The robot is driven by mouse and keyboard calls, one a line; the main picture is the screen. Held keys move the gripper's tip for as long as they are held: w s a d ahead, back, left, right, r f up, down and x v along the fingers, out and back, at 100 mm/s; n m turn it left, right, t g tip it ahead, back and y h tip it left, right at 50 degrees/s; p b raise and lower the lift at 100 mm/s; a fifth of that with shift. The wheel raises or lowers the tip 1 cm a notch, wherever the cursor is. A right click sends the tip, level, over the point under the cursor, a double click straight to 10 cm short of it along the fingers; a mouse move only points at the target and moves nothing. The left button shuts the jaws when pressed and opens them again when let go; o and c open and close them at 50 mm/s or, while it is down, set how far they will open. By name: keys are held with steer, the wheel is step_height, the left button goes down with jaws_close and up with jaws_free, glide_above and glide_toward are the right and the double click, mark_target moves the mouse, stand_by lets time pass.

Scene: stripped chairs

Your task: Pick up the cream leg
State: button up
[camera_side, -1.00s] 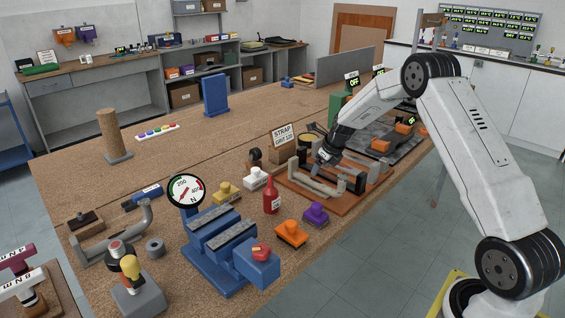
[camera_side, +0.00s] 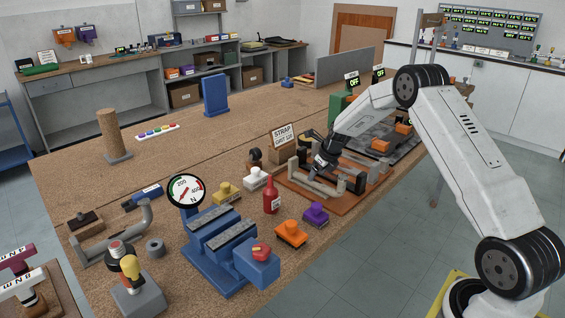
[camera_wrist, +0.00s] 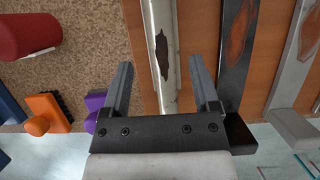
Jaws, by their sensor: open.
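The cream leg (camera_wrist: 163,60) is a long pale bar with a dark brown worn patch. In the wrist view it runs up the picture between the two fingers of my gripper (camera_wrist: 160,70), with a gap on each side. In the side view the cream leg (camera_side: 315,187) lies at the near left side of a reddish-brown board. My gripper (camera_side: 322,168) is open just above it, and its fingertips are partly hidden there.
A dark leg (camera_wrist: 237,60) and a grey leg (camera_wrist: 291,70) lie right of the cream one. A red bottle (camera_side: 271,196), a purple-handled brush (camera_side: 316,214) and an orange-handled brush (camera_side: 291,233) stand nearby. A blue vise (camera_side: 222,243) is at the front.

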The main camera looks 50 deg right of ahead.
steer(key=shift+x, duration=2.4)
steer(key=shift+d, duration=0.1)
jaws_close()
